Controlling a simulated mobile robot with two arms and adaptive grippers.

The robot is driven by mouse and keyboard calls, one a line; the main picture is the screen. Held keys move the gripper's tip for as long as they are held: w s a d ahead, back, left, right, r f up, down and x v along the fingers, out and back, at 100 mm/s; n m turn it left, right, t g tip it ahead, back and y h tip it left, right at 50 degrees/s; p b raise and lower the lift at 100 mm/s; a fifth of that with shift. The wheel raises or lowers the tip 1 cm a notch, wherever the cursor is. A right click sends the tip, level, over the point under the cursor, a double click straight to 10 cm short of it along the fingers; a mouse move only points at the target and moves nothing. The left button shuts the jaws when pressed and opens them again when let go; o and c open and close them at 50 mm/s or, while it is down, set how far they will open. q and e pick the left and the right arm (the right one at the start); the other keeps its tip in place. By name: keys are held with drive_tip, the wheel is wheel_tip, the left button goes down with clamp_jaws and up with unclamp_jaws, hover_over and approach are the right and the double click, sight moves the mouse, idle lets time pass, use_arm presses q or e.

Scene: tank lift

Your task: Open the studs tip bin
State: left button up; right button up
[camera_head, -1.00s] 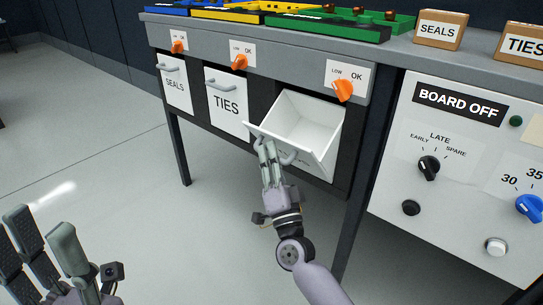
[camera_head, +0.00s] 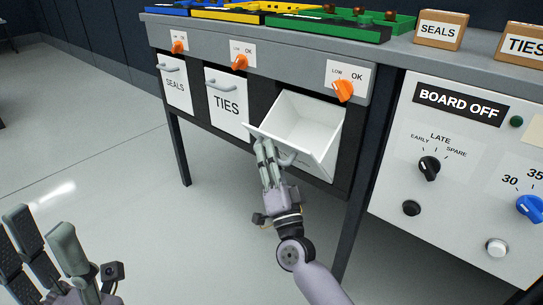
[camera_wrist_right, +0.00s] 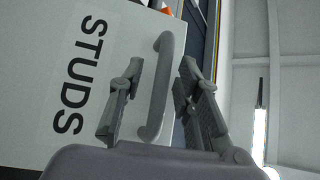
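The white studs tip bin (camera_head: 304,126) is tipped forward out of the table front, with its empty inside showing. Its front with the word STUDS (camera_wrist_right: 85,75) shows in the right wrist view. My right gripper (camera_head: 266,150) is at the bin's handle. In the right wrist view the grey handle (camera_wrist_right: 160,85) lies between the spread fingers of the gripper (camera_wrist_right: 160,105), with gaps on both sides. My left gripper (camera_head: 45,245) is open and empty at the lower left, away from the table.
The seals bin (camera_head: 175,88) and ties bin (camera_head: 227,106) are closed, to the left. Orange knobs (camera_head: 344,90) sit above the bins. A control panel (camera_head: 460,170) stands at the right. Trays (camera_head: 340,26) and boxes (camera_head: 440,30) lie on the tabletop. The floor in front is clear.

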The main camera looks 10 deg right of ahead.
drive_tip(key=v, duration=1.2)
drive_tip(key=shift+c, duration=0.3)
